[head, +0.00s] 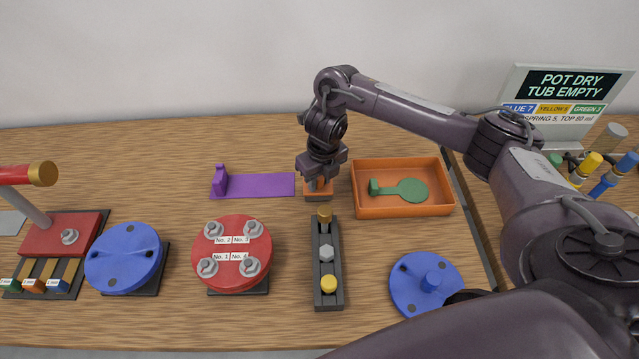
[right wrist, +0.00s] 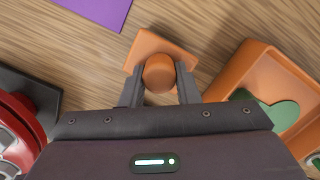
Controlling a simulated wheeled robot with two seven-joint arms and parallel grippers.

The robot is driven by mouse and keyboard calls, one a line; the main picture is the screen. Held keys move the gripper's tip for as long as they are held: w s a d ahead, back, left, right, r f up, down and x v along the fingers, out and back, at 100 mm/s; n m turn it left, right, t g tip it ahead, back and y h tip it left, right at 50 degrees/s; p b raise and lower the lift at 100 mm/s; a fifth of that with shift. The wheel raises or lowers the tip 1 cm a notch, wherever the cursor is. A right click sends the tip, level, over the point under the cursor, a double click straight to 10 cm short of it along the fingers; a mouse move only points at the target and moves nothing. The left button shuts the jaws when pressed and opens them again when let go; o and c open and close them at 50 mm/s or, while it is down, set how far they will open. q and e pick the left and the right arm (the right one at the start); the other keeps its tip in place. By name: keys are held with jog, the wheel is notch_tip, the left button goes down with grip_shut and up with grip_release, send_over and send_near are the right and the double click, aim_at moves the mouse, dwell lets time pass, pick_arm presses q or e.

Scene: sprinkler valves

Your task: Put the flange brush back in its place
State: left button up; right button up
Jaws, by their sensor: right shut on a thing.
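An orange block (head: 318,197) with a round upright handle, which looks like the flange brush, is at the middle of the wooden table. My right gripper (head: 319,184) points down over it, shut on the handle. In the right wrist view the round orange handle (right wrist: 160,73) sits between the two fingers, with the flat orange block (right wrist: 155,42) beyond it. I cannot tell whether the block touches the table. My left gripper is not in view. No marked place for the brush can be made out for certain.
Left of the brush lies a purple plate (head: 262,186); right is an orange tray (head: 403,211) holding a green paddle-shaped piece (head: 411,190). In front stand a dark rack (head: 328,298), a red round flange (head: 231,256) and blue discs (head: 124,264). A sign (head: 566,95) stands far right.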

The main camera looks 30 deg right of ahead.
jog(key=shift+f, duration=0.5)
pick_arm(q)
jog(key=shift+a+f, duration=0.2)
pick_arm(e)
jog(key=shift+w, duration=0.1)
jog(key=shift+r, duration=0.1)
jog(key=o, duration=1)
jog(key=shift+f, duration=0.2)
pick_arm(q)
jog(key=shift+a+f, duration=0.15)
pick_arm(e)
jog(key=shift+r, duration=0.1)
